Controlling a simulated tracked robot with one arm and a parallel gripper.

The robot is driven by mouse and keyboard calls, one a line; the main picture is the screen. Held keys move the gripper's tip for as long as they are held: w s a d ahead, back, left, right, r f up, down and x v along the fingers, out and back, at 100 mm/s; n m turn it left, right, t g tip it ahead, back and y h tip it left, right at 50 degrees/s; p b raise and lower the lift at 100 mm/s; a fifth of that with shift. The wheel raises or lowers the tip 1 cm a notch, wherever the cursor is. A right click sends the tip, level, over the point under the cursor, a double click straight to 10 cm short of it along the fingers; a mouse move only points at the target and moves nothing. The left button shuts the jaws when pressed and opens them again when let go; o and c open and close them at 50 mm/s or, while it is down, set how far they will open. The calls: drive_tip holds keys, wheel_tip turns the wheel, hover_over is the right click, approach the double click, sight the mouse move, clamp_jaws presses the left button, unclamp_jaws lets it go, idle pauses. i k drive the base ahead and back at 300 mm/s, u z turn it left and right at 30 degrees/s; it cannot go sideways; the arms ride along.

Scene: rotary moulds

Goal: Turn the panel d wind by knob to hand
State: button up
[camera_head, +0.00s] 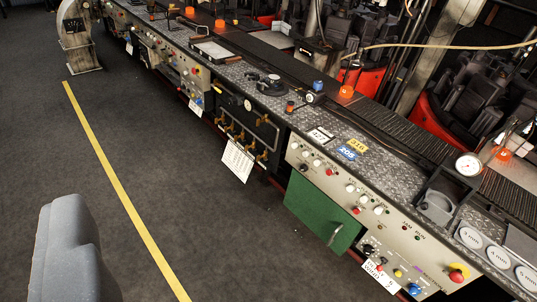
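A long machine console runs diagonally from upper left to lower right. Its nearest cream control panel (330,180) carries several white, red and black buttons or knobs. A white handwritten label (380,275) hangs there. I cannot read which panel is d, which knob is wind by, or any knob's setting.
Dark floor (190,200) with a yellow line (120,190) lies open left of the console. A dial gauge (468,165) and metal bracket (437,203) stand on the console top.

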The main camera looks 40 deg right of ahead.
sight(304, 168)
drive_tip(key=z, duration=0.3)
drive_tip(key=i, duration=1.15)
drive_tip(key=z, duration=0.9)
drive_tip(key=i, duration=0.35)
drive_tip(key=z, duration=0.3)
